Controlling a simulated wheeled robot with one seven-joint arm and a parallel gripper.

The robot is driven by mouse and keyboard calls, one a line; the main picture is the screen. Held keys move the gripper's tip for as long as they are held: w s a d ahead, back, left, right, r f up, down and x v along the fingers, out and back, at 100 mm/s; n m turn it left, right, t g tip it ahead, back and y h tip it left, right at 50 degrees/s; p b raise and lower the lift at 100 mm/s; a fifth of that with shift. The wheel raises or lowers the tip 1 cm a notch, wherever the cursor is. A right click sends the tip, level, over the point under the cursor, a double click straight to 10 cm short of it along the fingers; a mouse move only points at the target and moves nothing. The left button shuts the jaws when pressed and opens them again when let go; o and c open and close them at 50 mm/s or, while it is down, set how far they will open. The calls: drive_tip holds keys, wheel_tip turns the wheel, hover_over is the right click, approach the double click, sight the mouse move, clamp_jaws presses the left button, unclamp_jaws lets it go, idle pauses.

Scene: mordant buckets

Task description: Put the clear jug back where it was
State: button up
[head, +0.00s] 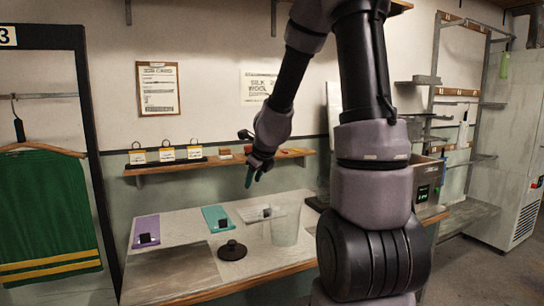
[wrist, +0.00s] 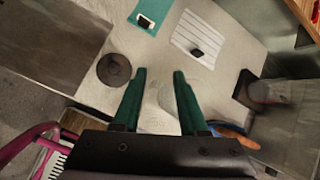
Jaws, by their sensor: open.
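The clear jug (head: 284,226) stands upright on the worktable, towards its right side, in the head view. My gripper (head: 254,178) is open and empty, above the table and up and to the left of the jug. In the wrist view, its two green fingers (wrist: 160,74) are spread apart. A faint clear shape, apparently the jug (wrist: 160,108), shows between and below them. It is hard to make out against the pale table. The fingers do not appear to touch it.
On the table (head: 185,226) lie a purple card (head: 146,226), a teal card (head: 212,213), a white striped card (head: 250,214), a black round lid-like piece (head: 232,250) and a grey board (head: 165,277). A wooden shelf (head: 222,161) with small tagged items runs behind. A green garment hangs left.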

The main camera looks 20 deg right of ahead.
drive_tip(key=s+a+r+n+y, duration=0.1)
drive_tip(key=s+a+r+n, duration=0.15)
drive_tip(key=r+n, duration=0.25)
drive_tip(key=s+a+r+n+t+y, duration=0.1)
drive_tip(key=s+a+r+n, duration=0.1)
drive_tip(key=s+r+n, duration=0.25)
drive_tip(key=s+a+r+n+y, duration=0.2)
drive_tip(key=s+a+r+n, duration=0.1)
drive_tip(key=r+n, duration=0.3)
drive_tip(key=s+d+r+n+h, duration=0.1)
drive_tip(key=s+d+n, duration=0.1)
drive_tip(key=s+n, duration=0.3)
drive_tip(key=s+d+r+n+g+h, duration=0.1)
drive_tip(key=s+d+n, duration=0.1)
drive_tip(key=s+n, duration=0.4)
drive_tip(key=s, duration=0.3)
drive_tip(key=shift+d, duration=0.35)
